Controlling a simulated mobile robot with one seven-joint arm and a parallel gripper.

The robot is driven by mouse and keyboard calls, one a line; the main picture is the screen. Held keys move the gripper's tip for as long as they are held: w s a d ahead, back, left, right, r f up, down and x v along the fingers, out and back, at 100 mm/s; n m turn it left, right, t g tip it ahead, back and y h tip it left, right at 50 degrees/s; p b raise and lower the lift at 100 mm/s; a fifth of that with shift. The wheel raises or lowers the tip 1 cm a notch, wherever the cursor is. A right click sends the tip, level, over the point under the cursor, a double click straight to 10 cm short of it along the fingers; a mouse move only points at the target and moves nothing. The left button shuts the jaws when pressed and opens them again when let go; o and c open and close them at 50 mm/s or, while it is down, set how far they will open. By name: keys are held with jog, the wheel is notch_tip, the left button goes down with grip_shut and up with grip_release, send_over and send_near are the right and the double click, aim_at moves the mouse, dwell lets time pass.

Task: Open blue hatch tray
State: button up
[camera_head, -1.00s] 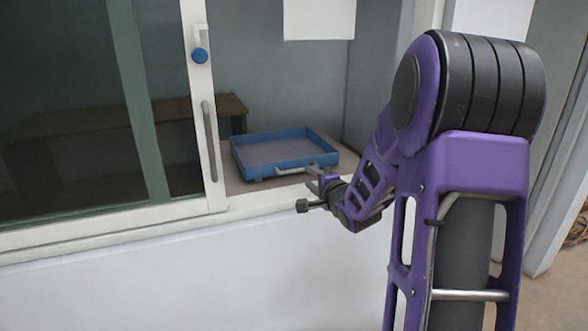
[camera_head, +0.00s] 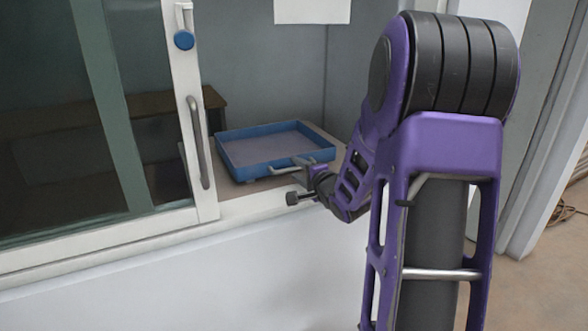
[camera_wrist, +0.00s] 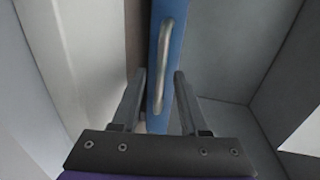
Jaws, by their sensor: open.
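The blue tray (camera_head: 272,150) sits on the ledge inside the hatch opening, with a metal handle on its front wall. In the wrist view the tray's front wall (camera_wrist: 171,75) runs up the middle, with its curved metal handle (camera_wrist: 165,50) on it. My gripper (camera_wrist: 159,75) is open, and its two fingers stand on either side of the handle's lower end and the wall's edge. In the head view my gripper (camera_head: 303,172) is right at the tray's front; whether it touches the handle I cannot tell.
A sliding glass window with a white frame (camera_head: 187,110) and grey pull handle (camera_head: 198,142) stands left of the tray. A white wall (camera_head: 200,280) lies below the ledge. A paper sheet (camera_head: 312,10) hangs above.

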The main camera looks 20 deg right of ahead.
grip_shut()
dwell(1.5)
